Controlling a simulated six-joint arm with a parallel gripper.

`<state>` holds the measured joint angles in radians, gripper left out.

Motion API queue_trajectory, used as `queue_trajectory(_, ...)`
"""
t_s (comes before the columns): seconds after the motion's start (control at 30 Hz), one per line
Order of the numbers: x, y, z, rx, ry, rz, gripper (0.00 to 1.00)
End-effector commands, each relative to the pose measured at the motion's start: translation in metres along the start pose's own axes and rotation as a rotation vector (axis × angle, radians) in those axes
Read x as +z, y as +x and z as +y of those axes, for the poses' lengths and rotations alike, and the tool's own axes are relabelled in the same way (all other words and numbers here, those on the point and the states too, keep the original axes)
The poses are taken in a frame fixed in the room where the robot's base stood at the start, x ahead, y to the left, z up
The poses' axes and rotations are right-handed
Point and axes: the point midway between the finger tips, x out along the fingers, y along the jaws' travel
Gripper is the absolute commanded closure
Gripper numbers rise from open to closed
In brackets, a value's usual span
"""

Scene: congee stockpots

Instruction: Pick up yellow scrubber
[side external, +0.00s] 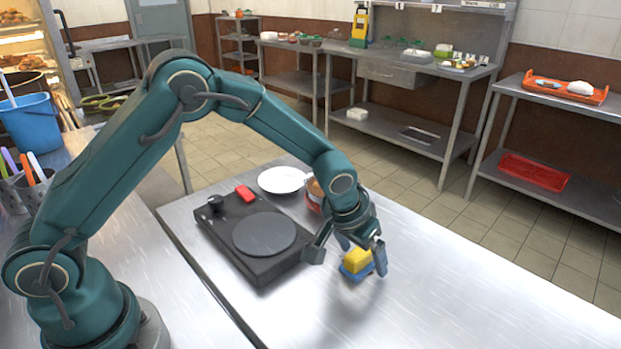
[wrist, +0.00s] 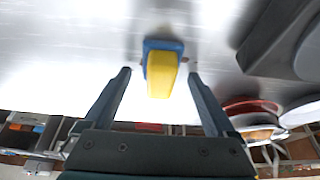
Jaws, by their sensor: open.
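The yellow scrubber (side external: 357,260) sits on a blue base (side external: 353,274) on the steel table, right of the black hot plate. In the wrist view the yellow scrubber (wrist: 161,75) and its blue part (wrist: 163,45) lie between the two fingers, roughly centred. My gripper (side external: 350,254) is open, with its fingers on either side of the scrubber. In the wrist view my gripper (wrist: 158,75) shows both fingers apart, with gaps beside the scrubber. Whether either finger touches it is not clear.
A black hot plate (side external: 222,240) with a round disc (side external: 264,234) stands close on the left. A white plate (side external: 282,180) and a red-rimmed bowl (side external: 313,205), partly hidden by my arm, are behind. The table's right part (side external: 450,305) is clear.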

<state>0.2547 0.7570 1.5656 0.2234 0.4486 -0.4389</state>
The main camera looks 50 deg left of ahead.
Motion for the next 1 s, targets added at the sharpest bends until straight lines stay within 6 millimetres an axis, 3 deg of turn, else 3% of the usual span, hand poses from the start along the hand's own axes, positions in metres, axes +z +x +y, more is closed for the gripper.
queue_trajectory(0.17,0.0,0.0,0.0,0.0,0.0,0.001,0.09)
queue_trajectory(0.27,0.0,0.0,0.0,0.0,0.0,0.001,0.43)
queue_trajectory(0.4,0.0,0.0,0.0,0.0,0.0,0.001,0.97)
queue_trajectory(0.43,0.0,0.0,0.0,0.0,0.0,0.001,1.0)
queue_trajectory(0.77,-0.003,-0.004,0.0,0.001,-0.001,0.003,1.0)
queue_trajectory(1.0,-0.016,-0.033,0.0,0.001,-0.002,0.009,1.0)
